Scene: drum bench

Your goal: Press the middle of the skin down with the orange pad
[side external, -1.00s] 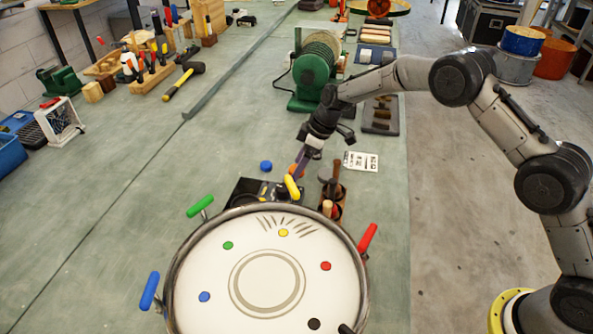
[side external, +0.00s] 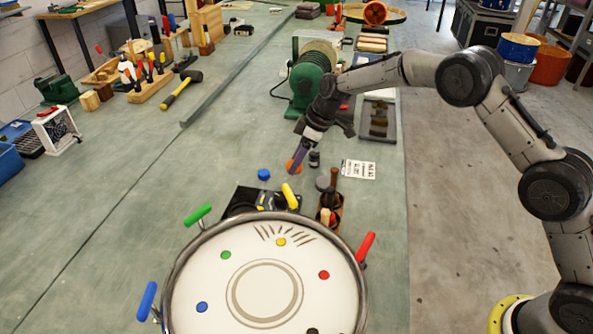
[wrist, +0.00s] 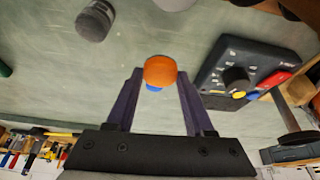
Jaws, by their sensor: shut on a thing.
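My gripper (side external: 296,160) is shut on the orange pad (side external: 292,167), a small rounded piece that also shows between the fingertips in the wrist view (wrist: 174,74). It is held above the bench, behind the drum and apart from it. The drum's pale skin (side external: 230,290) lies face up in a metal rim, with printed rings around its middle (side external: 265,292). Yellow (side external: 281,242), green (side external: 226,255), red (side external: 324,275), blue (side external: 202,307) and black dots mark the skin. The drum's near edge is cut off by the picture.
A black box with a knob (wrist: 225,70), a blue disc (side external: 264,174) and a dark small bottle (side external: 314,159) are near the gripper. The bench left of the drum is clear.

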